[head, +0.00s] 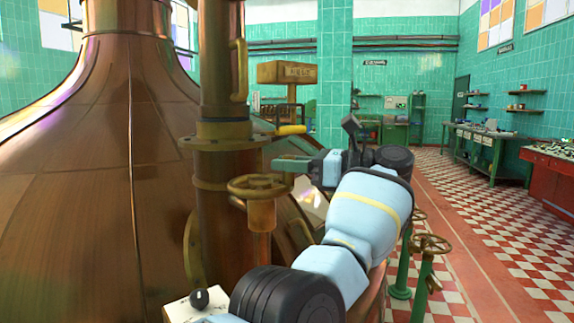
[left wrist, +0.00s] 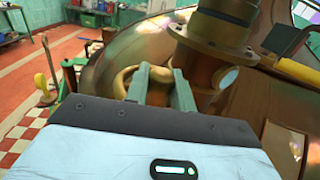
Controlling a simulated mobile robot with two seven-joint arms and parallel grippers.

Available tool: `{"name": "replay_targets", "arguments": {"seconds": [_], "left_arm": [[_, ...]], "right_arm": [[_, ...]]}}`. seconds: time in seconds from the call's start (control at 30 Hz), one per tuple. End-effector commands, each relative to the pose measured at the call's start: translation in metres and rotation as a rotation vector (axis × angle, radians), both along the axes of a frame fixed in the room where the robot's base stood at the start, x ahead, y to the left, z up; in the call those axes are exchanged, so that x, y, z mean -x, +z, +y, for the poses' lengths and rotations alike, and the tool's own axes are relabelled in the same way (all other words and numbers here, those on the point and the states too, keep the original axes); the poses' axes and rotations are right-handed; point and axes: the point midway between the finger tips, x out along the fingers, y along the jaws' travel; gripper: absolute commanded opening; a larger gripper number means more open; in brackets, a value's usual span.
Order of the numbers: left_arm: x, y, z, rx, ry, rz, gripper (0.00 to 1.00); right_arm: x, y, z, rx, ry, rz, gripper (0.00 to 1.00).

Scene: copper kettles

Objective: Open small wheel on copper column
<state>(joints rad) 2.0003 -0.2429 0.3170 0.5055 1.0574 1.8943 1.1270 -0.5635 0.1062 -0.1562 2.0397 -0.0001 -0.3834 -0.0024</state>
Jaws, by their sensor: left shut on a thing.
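The small brass wheel (head: 246,186) sits on a short stem at the front of the copper column (head: 219,165), just below the column's flange. My left gripper (head: 284,164) comes in from the right, at the wheel's rim. In the left wrist view the two grey-green fingers (left wrist: 162,88) are shut on the wheel (left wrist: 122,79), which shows between and beside them. The fingertips partly hide the rim. The column (left wrist: 214,35) stands close behind, to the right of the fingers. My right gripper is not in view.
A large copper kettle (head: 85,170) fills the left. A yellow handle (head: 240,70) is on the column above the flange. Other wheels on green posts (head: 424,285) stand at the lower right. The checkered floor (head: 490,215) at right is open, with benches along the wall.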

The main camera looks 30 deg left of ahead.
Motion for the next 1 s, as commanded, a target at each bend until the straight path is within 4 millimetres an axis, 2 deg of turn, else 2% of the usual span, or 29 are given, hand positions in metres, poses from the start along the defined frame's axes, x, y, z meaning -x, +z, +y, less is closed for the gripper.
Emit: {"name": "replay_targets", "arguments": {"seconds": [0.33, 0.37, 0.5, 1.0], "left_arm": [[0.000, 0.000, 0.000, 0.000, -0.001, 0.001, 0.00], [0.000, 0.000, 0.000, 0.000, -0.001, 0.001, 0.26], [0.000, 0.000, 0.000, 0.000, 0.000, 0.001, 0.44], [0.001, 0.000, 0.002, 0.000, 0.002, 0.000, 0.44]], "right_arm": [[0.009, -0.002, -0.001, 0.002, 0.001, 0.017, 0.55], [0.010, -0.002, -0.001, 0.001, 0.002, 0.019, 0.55], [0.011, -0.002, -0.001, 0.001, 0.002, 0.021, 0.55], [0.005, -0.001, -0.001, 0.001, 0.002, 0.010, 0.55]]}}
